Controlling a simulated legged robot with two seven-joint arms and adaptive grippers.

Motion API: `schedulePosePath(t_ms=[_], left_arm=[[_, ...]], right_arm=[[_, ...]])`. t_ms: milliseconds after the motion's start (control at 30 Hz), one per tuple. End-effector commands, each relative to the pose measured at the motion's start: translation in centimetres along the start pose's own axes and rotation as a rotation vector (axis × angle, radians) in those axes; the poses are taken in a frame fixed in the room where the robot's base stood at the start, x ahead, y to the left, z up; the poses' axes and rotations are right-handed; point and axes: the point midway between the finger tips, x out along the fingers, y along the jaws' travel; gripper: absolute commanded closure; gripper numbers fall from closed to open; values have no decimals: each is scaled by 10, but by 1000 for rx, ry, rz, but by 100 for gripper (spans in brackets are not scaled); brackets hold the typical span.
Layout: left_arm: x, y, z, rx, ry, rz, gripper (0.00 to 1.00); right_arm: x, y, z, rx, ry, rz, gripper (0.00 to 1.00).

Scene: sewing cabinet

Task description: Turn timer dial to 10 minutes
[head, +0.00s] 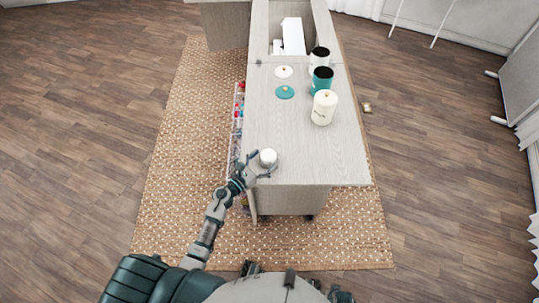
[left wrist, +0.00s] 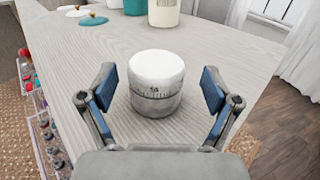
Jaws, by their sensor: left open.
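The timer dial (head: 268,158) is a small round white-topped cylinder standing upright near the front left corner of the cabinet top. In the left wrist view the timer (left wrist: 157,82) shows a grey lower body with a printed scale, and a number that looks like 10 faces me. My left gripper (head: 262,166) is open with its fingers on either side of the timer. In the left wrist view the left gripper's (left wrist: 158,92) blue pads stand apart from the timer, with a gap on both sides. My right gripper is not in view.
The cabinet top (head: 295,143) is clear around the timer. Farther back stand a cream canister (head: 324,107), a teal canister (head: 322,80) and another white one (head: 319,57), with a teal lid (head: 285,91) and a white lid (head: 284,72). A rack of spools (head: 237,125) hangs along the left side.

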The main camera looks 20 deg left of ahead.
Motion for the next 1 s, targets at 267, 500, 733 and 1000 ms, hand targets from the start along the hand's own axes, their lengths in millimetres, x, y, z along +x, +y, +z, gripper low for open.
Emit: schedulePosePath(t_ms=[267, 500, 733, 1000], left_arm=[[27, 0, 0, -1, -1, 0, 11], [28, 0, 0, 0, 0, 0, 11], [28, 0, 0, 0, 0, 0, 59], [28, 0, -1, 1, 0, -8, 73]], right_arm=[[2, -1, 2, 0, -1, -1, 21], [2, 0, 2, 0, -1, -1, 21], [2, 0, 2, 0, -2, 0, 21], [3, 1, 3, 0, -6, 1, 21]])
